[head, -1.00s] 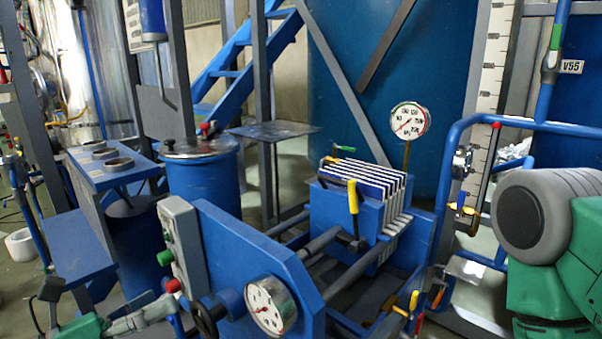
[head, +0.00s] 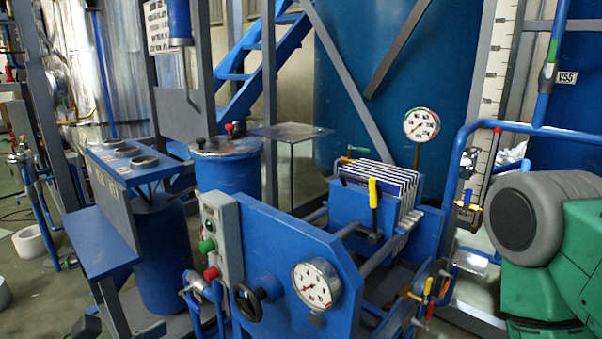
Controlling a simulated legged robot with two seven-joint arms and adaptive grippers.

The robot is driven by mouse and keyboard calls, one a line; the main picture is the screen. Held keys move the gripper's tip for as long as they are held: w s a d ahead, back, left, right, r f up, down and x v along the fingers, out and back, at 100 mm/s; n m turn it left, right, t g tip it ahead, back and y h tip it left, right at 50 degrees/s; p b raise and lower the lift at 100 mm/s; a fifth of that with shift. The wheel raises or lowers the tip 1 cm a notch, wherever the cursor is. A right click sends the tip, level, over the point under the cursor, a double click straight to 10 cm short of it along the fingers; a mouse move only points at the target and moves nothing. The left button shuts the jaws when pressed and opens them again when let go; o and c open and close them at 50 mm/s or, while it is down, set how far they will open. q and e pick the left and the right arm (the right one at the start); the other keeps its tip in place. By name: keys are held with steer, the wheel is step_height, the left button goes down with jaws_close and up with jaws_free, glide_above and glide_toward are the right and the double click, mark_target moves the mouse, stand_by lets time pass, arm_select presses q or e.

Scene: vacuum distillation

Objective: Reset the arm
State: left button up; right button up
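My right arm (head: 550,235), green with a grey rounded joint, fills the lower right. Its gripper is outside the picture.
A blue filter press with white plates (head: 380,178) stands in the middle. A pressure gauge (head: 316,284) and black handwheel (head: 248,300) sit on its front panel. A blue pipe frame (head: 470,130) stands close to my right arm. Blue shelves (head: 90,240) are at the left.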

arm_select(q)
steer(key=s+d+f+m+g+y+p, duration=0.2)
steer(key=s+f+m+g+y+p, duration=0.3)
steer(key=s+f+m, duration=0.65)
steer(key=s+a+f+m+g+y+p, duration=0.1)
steer(key=s+a+f+m+g+y, duration=0.4)
steer(key=a+m, duration=0.5)
steer(key=s+f+m+y, duration=0.1)
steer(key=s+f+m, duration=0.1)
steer(key=m, duration=0.7)
steer(key=shift+s+a+f+p, duration=0.25)
steer(key=shift+s+a+p, duration=0.1)
steer(key=shift+s, duration=0.35)
